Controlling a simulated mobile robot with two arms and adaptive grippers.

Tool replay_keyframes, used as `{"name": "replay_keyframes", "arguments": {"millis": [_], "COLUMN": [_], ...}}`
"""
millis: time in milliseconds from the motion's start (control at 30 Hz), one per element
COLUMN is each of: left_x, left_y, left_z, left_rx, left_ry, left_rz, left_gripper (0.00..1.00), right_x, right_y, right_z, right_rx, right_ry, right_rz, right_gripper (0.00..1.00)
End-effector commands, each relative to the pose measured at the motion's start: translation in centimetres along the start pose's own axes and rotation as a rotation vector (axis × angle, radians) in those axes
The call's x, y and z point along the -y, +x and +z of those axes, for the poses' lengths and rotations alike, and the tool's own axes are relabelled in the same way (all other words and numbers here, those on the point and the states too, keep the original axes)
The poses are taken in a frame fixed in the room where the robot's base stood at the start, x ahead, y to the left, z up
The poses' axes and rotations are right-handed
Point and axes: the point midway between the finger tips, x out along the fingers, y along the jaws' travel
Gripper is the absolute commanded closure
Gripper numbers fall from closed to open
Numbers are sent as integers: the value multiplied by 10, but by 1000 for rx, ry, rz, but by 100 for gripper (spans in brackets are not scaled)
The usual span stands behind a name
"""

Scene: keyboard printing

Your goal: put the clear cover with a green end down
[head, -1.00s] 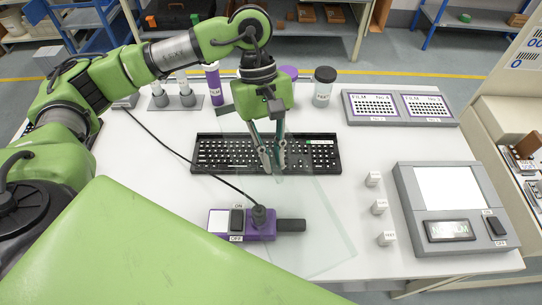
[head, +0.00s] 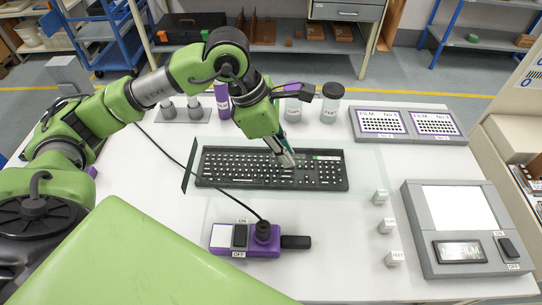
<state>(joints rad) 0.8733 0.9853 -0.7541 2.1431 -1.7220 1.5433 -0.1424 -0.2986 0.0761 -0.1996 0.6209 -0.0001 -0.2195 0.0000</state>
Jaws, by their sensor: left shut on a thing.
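The clear cover (head: 365,170) is a see-through sheet over the black keyboard (head: 215,175), with its dark green end (head: 188,166) at the left, standing up like a narrow flap beside the keyboard's left edge. My left gripper (head: 288,160) comes down from above onto the middle of the keyboard area and is shut on the cover. Its fingertips partly hide the keys. I cannot tell whether the sheet touches the keyboard or hovers just over it. My right gripper is not in view.
A purple switch box (head: 262,240) with a black cable stands in front. Small white labelled cubes (head: 386,226) stand right of it, beside a grey film unit (head: 462,215). Bottles (head: 331,103) and a film panel (head: 408,124) stand behind the keyboard.

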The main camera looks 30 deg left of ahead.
Motion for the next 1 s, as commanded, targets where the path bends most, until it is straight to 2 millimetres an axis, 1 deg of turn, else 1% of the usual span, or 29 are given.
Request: {"name": "replay_keyframes", "arguments": {"millis": [33, 233, 300, 433, 533, 733, 833, 900, 1000], "left_x": [-13, -60, -70, -88, -97, -107, -105, -105, -106], "left_y": [0, 14, 27, 46, 56, 67, 80, 88, 94], "left_z": [-6, -29, -38, -52, -59, -68, -73, -76, -79], "left_rx": [-3, -3, -3, -2, 0, -1, -2, 0, 0], "left_ry": [-10, -8, -6, -3, 0, 0, 0, 0, 2], "left_rz": [-2, -3, -6, -4, -3, -4, -6, -5, -3], "left_gripper": [100, 100, 100, 100, 100, 100, 100, 100, 100], "right_x": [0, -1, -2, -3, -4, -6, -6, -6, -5], "right_y": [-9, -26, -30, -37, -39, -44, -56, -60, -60], "right_z": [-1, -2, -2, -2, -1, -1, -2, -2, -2], "right_rx": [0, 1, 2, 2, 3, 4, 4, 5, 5], "right_ry": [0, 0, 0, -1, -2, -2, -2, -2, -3], "right_rz": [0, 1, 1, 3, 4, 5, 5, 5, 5], "right_gripper": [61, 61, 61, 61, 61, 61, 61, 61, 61]}}
